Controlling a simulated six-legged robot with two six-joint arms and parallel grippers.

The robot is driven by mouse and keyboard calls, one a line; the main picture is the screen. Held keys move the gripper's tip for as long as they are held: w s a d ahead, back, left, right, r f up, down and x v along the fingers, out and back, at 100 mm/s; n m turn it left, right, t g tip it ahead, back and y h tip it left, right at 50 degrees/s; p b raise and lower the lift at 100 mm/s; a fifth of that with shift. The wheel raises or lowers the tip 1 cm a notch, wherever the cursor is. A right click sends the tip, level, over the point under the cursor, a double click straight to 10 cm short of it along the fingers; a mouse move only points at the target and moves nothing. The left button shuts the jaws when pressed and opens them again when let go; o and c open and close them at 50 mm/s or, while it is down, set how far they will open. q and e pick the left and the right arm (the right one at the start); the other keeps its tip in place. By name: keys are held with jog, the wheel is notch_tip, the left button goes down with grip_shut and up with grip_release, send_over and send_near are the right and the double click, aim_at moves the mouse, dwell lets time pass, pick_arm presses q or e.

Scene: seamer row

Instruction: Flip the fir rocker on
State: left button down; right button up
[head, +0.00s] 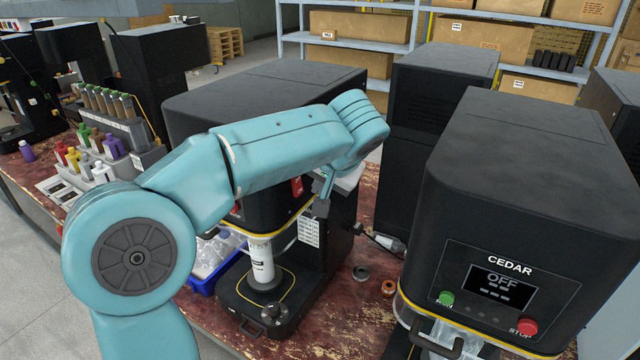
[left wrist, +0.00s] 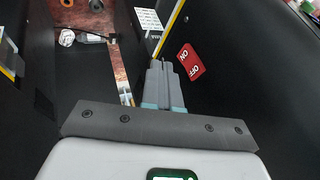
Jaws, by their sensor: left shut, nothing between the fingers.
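A red rocker marked ON and OFF (left wrist: 191,62) is on the dark side wall of a machine in the left wrist view. A small part of the red rocker (head: 297,186) shows in the head view, beside my gripper on the middle black machine (head: 270,85). That machine's name label is hidden, so I cannot read whether it is fir. I cannot tell which half of the rocker is pressed in. My left gripper (head: 324,190) is shut and empty. Its fingertips (left wrist: 160,66) appear just left of the rocker in the wrist view; contact is unclear. My right gripper is out of view.
The CEDAR machine (head: 530,180) stands at the right, its display reading OFF, with a green button and a red STOP button (head: 527,326). A white can (head: 261,262) stands under the middle machine. Small rings (head: 361,273) lie on the worn red table. Bottles (head: 100,165) stand at the left.

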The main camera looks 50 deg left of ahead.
pick_arm(q)
jog(key=v, duration=1)
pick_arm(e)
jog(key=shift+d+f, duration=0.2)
pick_arm(q)
jog(key=shift+w+d+f+b, duration=0.15)
jog(key=shift+w+f+b, duration=0.3)
jog(key=shift+f+b, duration=0.15)
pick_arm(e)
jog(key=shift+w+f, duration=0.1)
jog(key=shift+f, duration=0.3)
